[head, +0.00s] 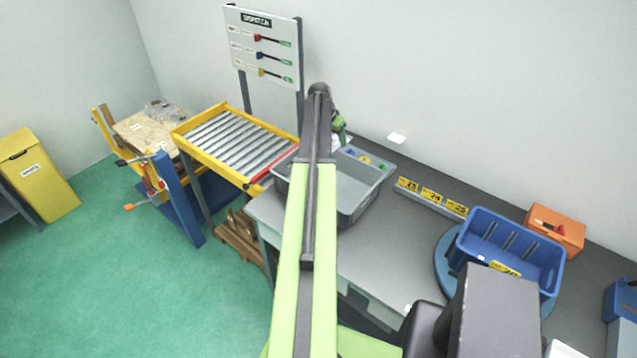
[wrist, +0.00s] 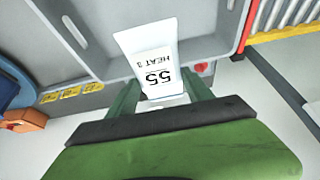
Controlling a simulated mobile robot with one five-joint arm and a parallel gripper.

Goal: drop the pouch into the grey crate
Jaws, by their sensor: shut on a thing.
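A white pouch (wrist: 150,48) with a printed label reading "HEAT 8" and "55" is between the green fingers of my gripper (wrist: 160,86) in the wrist view. My gripper is shut on it. The grey crate (wrist: 218,24) lies behind and below the pouch in that view. In the head view the grey crate (head: 361,208) stands on the grey bench, partly hidden by my arm. My gripper (head: 339,126) shows there just past the arm's far end, above the crate's back side.
A yellow roller conveyor (head: 236,140) stands left of the crate. On the bench to the right are yellow number labels (head: 432,197), a blue bin (head: 515,246) on a round blue base and an orange box (head: 556,228). A sign board (head: 262,45) stands behind the conveyor.

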